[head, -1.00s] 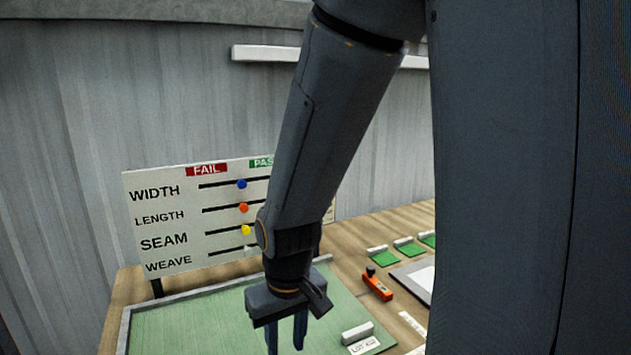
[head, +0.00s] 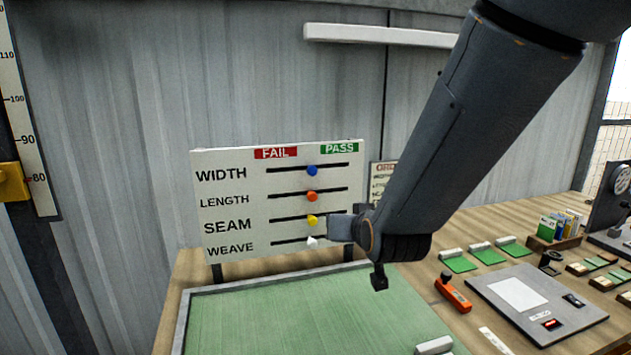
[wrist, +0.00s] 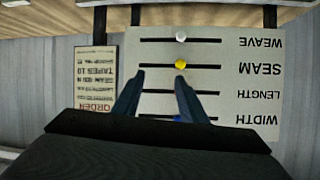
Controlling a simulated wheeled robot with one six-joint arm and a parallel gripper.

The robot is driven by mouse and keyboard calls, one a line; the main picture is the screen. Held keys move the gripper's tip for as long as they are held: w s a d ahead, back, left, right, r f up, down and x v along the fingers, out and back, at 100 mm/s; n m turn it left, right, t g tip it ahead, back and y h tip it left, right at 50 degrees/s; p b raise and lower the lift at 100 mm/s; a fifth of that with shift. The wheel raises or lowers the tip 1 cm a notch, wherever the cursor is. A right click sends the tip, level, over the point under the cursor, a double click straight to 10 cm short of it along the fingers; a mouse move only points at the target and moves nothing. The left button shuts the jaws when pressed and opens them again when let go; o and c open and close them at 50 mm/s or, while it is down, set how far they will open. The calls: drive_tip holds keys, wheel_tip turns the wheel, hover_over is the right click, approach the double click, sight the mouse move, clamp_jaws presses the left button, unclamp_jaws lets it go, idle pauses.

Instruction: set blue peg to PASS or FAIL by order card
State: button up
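The blue peg (head: 312,170) sits near the middle of the WIDTH slot on the white board (head: 225,215), between the red FAIL label (head: 275,153) and green PASS label (head: 339,148). The order card (head: 378,185) stands right of the board, mostly behind my arm. It shows upside down in the wrist view (wrist: 95,75), its small text mostly unreadable. My gripper (wrist: 158,76) is open, its fingers spread before the board, nothing seen held. In the head view my gripper (head: 341,228) is beside the SEAM and WEAVE rows.
Orange (head: 312,196), yellow (head: 312,221) and white (head: 312,242) pegs sit mid-slot below the blue one. A green mat (head: 270,315) lies before the board. An orange-handled tool (head: 453,293) and grey panel (head: 510,285) lie to the right.

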sight(313, 172)
drive_tip(key=w+a+r+t+y+b, duration=0.1)
drive_tip(key=w+a+r+t, duration=0.3)
drive_tip(key=r, duration=0.5)
drive_tip(key=shift+t, duration=0.3)
drive_tip(key=shift+w+a+f+p, duration=0.1)
drive_tip(key=shift+w+a+p, duration=0.35)
drive_tip(key=shift+w, duration=0.55)
drive_tip(key=shift+w+a+f+p, duration=0.1)
drive_tip(key=shift+w+a+p, duration=0.1)
drive_tip(key=shift+w+a, duration=0.55)
drive_tip(key=shift+w+a+f+p, duration=0.1)
drive_tip(key=shift+w+a+p, duration=0.25)
drive_tip(key=shift+w, duration=0.85)
drive_tip(key=shift+c, duration=0.4)
clamp_jaws()
